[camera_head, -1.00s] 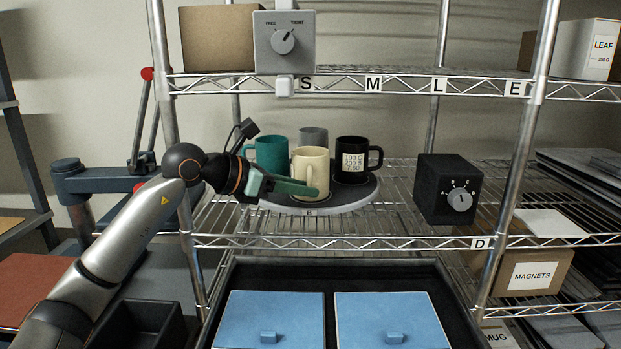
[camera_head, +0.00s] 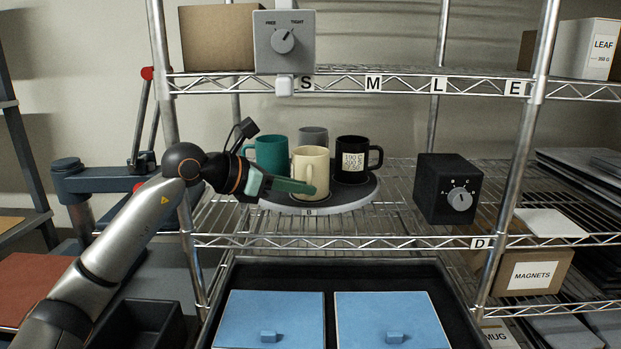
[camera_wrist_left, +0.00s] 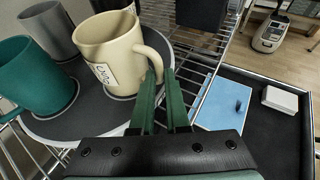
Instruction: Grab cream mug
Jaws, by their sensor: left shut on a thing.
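The cream mug (camera_head: 310,168) stands upright at the front of a round turntable (camera_head: 318,208) on the middle wire shelf. My left gripper (camera_head: 290,187) reaches in from the left and is shut on the mug's handle. In the left wrist view the cream mug (camera_wrist_left: 108,58) has a small label on its side, and its handle (camera_wrist_left: 152,55) runs down between the green fingertips (camera_wrist_left: 160,88). The mug still rests on the turntable. My right gripper is in neither view.
A teal mug (camera_head: 271,153), a grey mug (camera_head: 313,137) and a black mug (camera_head: 352,155) share the turntable, close around the cream one. A black dial box (camera_head: 447,190) stands to the right. Below is a dark tray with blue panels (camera_head: 272,318).

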